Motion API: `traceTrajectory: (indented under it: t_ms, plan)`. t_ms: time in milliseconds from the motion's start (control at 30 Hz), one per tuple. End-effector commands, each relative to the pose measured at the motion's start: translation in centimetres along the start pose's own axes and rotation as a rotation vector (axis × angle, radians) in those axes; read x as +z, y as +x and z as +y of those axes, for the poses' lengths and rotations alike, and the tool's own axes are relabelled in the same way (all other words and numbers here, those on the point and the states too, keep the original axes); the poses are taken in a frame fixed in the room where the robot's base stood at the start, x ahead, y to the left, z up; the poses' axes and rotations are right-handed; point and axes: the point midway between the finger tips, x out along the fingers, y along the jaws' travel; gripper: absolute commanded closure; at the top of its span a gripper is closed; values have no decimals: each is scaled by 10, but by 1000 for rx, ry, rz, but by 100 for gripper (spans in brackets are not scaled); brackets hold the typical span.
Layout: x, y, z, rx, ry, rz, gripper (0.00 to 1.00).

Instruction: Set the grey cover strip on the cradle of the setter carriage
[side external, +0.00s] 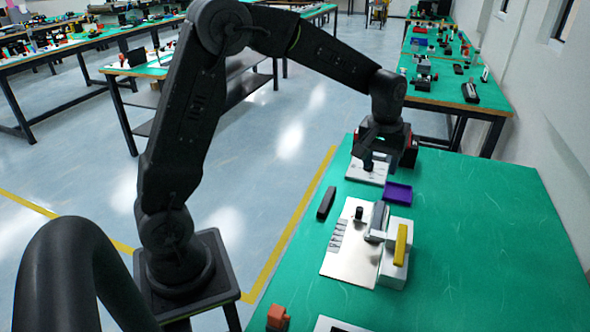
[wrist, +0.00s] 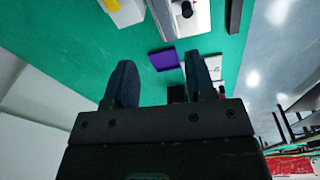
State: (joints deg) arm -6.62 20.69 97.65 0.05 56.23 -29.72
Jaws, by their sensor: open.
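A grey bar (side external: 379,217), which looks like the grey cover strip, is on a pale metal plate (side external: 345,262), beside a white block (side external: 393,272) with a yellow bar (side external: 401,245) on top. I cannot tell for sure which part is the setter carriage or its cradle. The plate also shows in the wrist view (wrist: 200,22). My gripper (side external: 368,158) is over the far end of the bench, apart from the bar. In the wrist view my gripper (wrist: 158,60) has its two dark fingers spread, with nothing between them.
A purple tray (side external: 397,193) lies between my gripper and the plate. A dark strip (side external: 326,203) lies left of it. A white board (side external: 366,174) is beneath my gripper. An orange piece (side external: 278,317) sits at the near edge. The green bench (side external: 480,250) is clear at right.

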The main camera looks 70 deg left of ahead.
Motion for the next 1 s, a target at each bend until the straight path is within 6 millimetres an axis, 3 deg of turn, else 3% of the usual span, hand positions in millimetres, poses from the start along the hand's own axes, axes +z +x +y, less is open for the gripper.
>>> traceTrajectory:
  t_ms: [33, 200, 400, 600, 700, 1000]
  plan:
    - [17, -24, -5, 19, 46, 32, 50]
    - [72, -74, -25, 62, 202, 118, 50]
    - [140, -107, -56, 103, 383, 227, 50]
    - [196, -112, -85, 128, 536, 325, 50]
    - [213, -109, -95, 134, 585, 357, 50]
    - [225, -105, -102, 137, 626, 381, 50]
